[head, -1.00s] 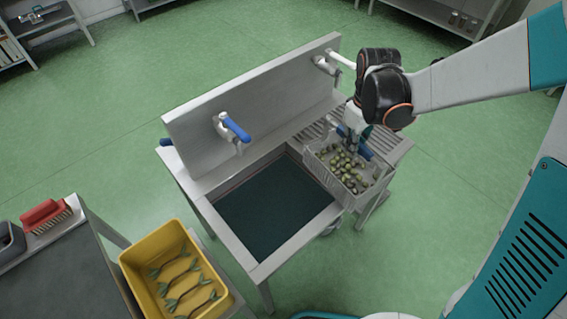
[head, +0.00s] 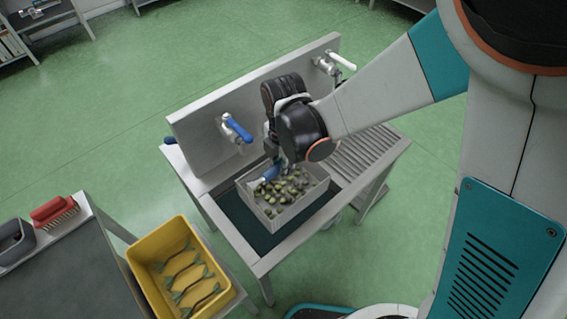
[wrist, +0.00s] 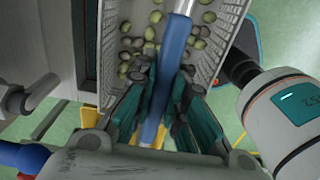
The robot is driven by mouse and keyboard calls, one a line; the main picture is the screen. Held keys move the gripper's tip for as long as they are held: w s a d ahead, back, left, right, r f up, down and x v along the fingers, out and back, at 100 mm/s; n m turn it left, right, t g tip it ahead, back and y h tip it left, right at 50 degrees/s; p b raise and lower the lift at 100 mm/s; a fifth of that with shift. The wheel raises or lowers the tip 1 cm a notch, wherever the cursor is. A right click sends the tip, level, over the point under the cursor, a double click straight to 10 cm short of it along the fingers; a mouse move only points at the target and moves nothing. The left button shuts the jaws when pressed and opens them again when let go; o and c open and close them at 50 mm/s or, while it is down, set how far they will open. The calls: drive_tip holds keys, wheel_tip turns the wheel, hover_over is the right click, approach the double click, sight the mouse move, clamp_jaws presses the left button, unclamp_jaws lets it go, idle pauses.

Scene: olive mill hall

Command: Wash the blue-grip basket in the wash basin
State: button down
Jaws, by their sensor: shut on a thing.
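The blue-grip basket (head: 297,209) is a pale, slatted basket holding several green and dark olives. In the head view it is over the wash basin (head: 235,217), whose dark interior shows around its left and front sides; I cannot tell whether it touches the basin floor. My gripper (head: 276,170) is at the basket's back side. In the wrist view my gripper (wrist: 165,110) is shut on the blue grip (wrist: 172,65) of the basket's handle, with the olives beyond it.
A tap with a blue lever (head: 236,128) and one with a white lever (head: 340,60) stand on the back panel. A ribbed drainboard (head: 365,150) is bare at right. A yellow crate (head: 150,262) and a red brush (head: 54,208) are at left.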

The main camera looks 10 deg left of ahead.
wheel_tip(320, 180, down, 20)
drive_tip(key=b, duration=1.2)
drive_tip(key=shift+b, duration=0.4)
drive_tip(key=shift+r, duration=0.1)
drive_tip(key=shift+s, duration=0.1)
idle(0.4)
